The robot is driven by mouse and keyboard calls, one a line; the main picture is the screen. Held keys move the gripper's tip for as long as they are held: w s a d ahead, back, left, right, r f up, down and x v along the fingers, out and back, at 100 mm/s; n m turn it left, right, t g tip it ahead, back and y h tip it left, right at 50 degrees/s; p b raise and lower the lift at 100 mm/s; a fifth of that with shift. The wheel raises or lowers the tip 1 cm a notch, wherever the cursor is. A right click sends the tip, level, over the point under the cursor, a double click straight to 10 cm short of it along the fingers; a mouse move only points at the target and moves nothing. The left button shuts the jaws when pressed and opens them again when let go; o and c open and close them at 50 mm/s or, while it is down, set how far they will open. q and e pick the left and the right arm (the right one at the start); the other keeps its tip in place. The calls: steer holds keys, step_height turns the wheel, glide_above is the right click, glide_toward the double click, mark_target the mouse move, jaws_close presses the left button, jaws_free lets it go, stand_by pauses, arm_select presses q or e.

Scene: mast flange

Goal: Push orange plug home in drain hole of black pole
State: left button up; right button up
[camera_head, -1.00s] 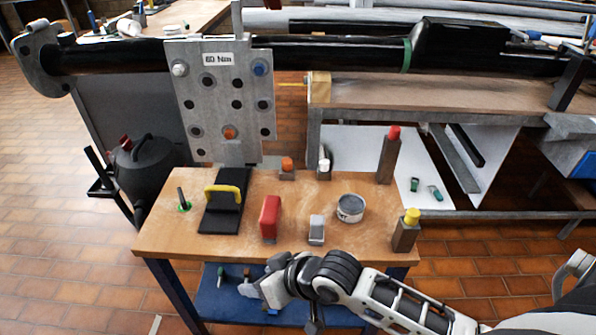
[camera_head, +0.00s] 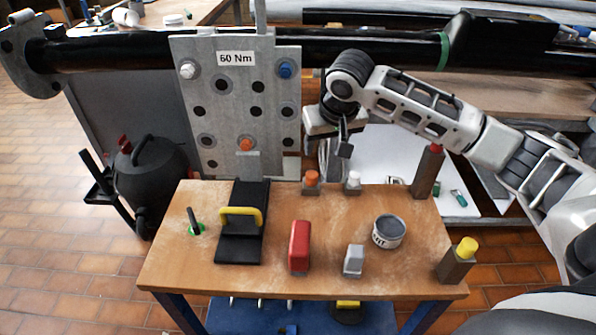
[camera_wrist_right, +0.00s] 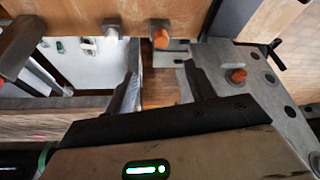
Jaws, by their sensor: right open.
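The black pole (camera_head: 370,50) runs across the back, through a grey flange plate (camera_head: 225,110) marked "60 Nm". One orange piece (camera_head: 311,177) stands in a small grey block on the table, and it also shows in the right wrist view (camera_wrist_right: 160,38). Another orange piece (camera_head: 246,145) sits low on the plate, and it also shows in the right wrist view (camera_wrist_right: 238,75). I cannot tell which is the plug. My right gripper (camera_head: 343,148) is open and empty, just right of the plate and below the pole; its fingers are apart in the wrist view (camera_wrist_right: 163,90). I cannot make out the drain hole. My left gripper is out of view.
The wooden table (camera_head: 200,275) carries a yellow-handled black tool (camera_head: 240,218), a red block (camera_head: 299,245), a grey tin (camera_head: 388,231) and posts with red and yellow tops. A dark canister (camera_head: 150,185) stands on the left. A workbench lies behind my right arm.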

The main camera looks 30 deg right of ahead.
steer(key=w, duration=0.1)
steer(key=b, duration=0.2)
glide_above(312, 175)
steer(key=s, duration=0.2)
step_height(312, 175, down, 10)
steer(key=shift+a+f, duration=0.1)
steer(key=shift+a, duration=0.05)
steer(key=x, duration=0.4)
steer(key=shift+w+f+b, duration=0.15)
steer(key=shift+f+b, duration=0.2)
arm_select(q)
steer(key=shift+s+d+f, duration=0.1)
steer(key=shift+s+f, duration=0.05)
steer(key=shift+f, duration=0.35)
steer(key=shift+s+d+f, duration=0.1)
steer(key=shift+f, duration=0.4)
arm_select(e)
steer(key=c, duration=1)
